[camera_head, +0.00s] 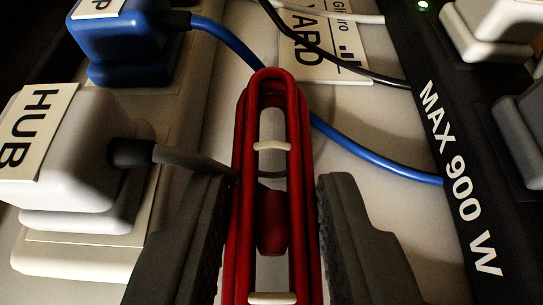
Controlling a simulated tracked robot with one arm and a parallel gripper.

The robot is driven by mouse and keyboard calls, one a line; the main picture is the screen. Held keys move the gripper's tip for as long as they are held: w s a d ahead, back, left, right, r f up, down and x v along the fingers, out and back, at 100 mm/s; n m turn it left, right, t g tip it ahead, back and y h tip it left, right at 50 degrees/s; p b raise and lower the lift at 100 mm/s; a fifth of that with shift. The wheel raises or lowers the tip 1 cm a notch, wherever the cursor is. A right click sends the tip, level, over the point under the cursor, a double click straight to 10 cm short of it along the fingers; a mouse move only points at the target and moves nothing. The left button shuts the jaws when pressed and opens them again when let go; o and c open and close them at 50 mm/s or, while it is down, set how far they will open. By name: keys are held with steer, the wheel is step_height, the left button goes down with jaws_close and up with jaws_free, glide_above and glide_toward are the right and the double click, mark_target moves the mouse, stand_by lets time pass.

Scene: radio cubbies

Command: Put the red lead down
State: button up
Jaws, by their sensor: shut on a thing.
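The red lead (242,190) is a long folded loop, bound by pale ties across it. It stands between the two dark fingers of my gripper (262,235) in the middle of the view. My gripper is shut on the lead, with a finger on either side of it. The far bend of the loop points away, up the picture. A dark red part of the lead shows inside the loop. How far the lead is above the pale surface under it is hard to tell.
A white plug labelled HUB (75,150) and a blue plug (130,40) sit at left. A black strip marked MAX 900 W (440,130) with plugs runs at right. A blue cable (375,160) and a black cable (325,55) cross behind the lead, near a card (318,45).

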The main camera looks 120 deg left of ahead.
steer(key=shift+w+d+f, duration=0.1)
steer(key=shift+d+f, duration=0.05)
steer(key=shift+f, duration=0.5)
steer(key=o, duration=0.7)
steer(key=shift+f, duration=0.1)
